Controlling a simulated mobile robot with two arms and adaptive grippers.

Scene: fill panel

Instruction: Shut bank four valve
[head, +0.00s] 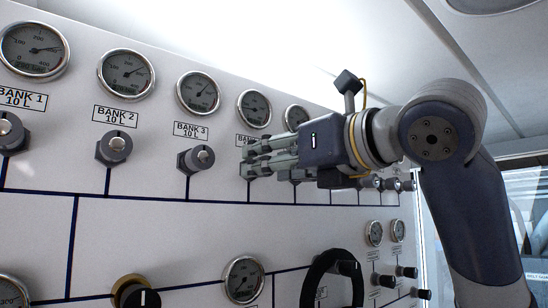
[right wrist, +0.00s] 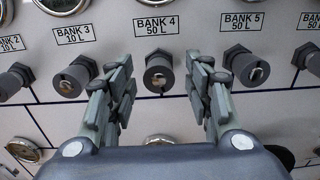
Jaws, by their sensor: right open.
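The bank four valve (right wrist: 158,75) is a grey round knob under the label "BANK 4 50 L" (right wrist: 156,25) in the right wrist view. My right gripper (right wrist: 160,88) is open, with one finger on each side of this knob; the fingers look apart from it. In the head view, my right gripper (head: 250,158) reaches the panel from the right, hides the bank four knob and covers most of its label. My left gripper is not in view.
The white panel (head: 160,180) carries similar knobs: bank three (right wrist: 75,77) to the left and bank five (right wrist: 250,72) to the right, both near my fingers. Gauges (head: 253,108) sit above the knobs. A black handwheel (head: 312,285) stands out lower on the panel.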

